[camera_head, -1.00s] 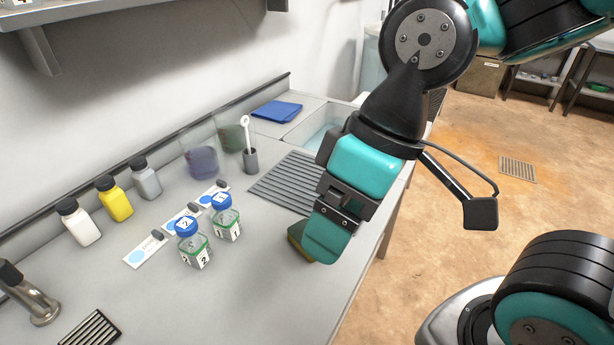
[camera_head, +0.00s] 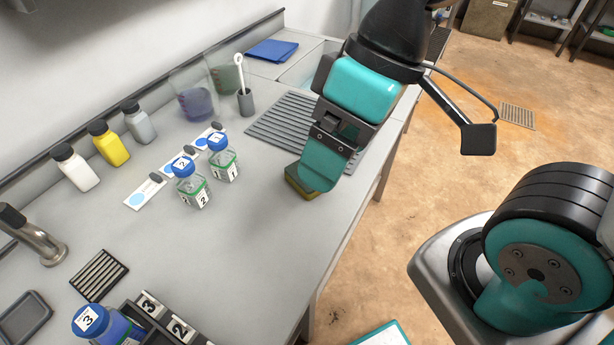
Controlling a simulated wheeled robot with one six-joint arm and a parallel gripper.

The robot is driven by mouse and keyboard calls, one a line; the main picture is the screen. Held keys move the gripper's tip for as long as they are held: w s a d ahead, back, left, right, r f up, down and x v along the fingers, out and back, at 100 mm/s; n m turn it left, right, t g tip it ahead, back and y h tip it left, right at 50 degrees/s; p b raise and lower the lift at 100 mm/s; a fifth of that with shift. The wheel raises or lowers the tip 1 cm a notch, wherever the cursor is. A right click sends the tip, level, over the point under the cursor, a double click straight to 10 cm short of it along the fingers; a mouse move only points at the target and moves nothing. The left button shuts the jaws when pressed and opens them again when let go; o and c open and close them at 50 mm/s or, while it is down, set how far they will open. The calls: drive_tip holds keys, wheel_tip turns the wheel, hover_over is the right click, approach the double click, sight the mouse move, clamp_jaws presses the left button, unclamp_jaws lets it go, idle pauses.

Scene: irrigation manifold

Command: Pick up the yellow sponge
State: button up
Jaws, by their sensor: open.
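The yellow sponge (camera_head: 299,189) lies on the grey bench near its right edge. A dark green layer shows at its left side, and only its near left part is visible. My gripper (camera_head: 316,178) reaches down over the sponge from above. Its teal finger covers most of the sponge. The jaws are open. I cannot tell whether the fingers touch the sponge or stand around it.
Two blue-capped bottles, one here (camera_head: 223,160), stand left of the sponge. A ribbed drain mat (camera_head: 275,128) lies behind it. White, yellow and grey bottles line the wall. A numbered rack (camera_head: 160,318) is at the front. The bench between is clear.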

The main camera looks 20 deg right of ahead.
drive_tip(key=shift+o, duration=0.5)
drive_tip(key=w+d+f+m+h, duration=0.2)
drive_tip(key=w+f, duration=0.2)
drive_tip(key=w, duration=0.6)
drive_tip(key=w+d+f+m+h, duration=0.25)
drive_tip(key=w+f, duration=0.25)
drive_tip(key=w, duration=0.4)
wheel_tip(320, 180, down, 11)
drive_tip(key=shift+d+r+p, duration=0.15)
drive_tip(key=shift+r+p, duration=0.05)
drive_tip(key=shift+p, duration=0.2)
drive_tip(key=shift+s+f+p, duration=0.2)
drive_tip(key=shift+f+p, duration=0.45)
drive_tip(key=shift+f, duration=2.55)
drive_tip(key=c, duration=1.1)
drive_tip(key=shift+o, duration=0.2)
drive_tip(key=shift+r, duration=0.1)
wheel_tip(320, 180, up, 20)
drive_tip(key=b, duration=0.1)
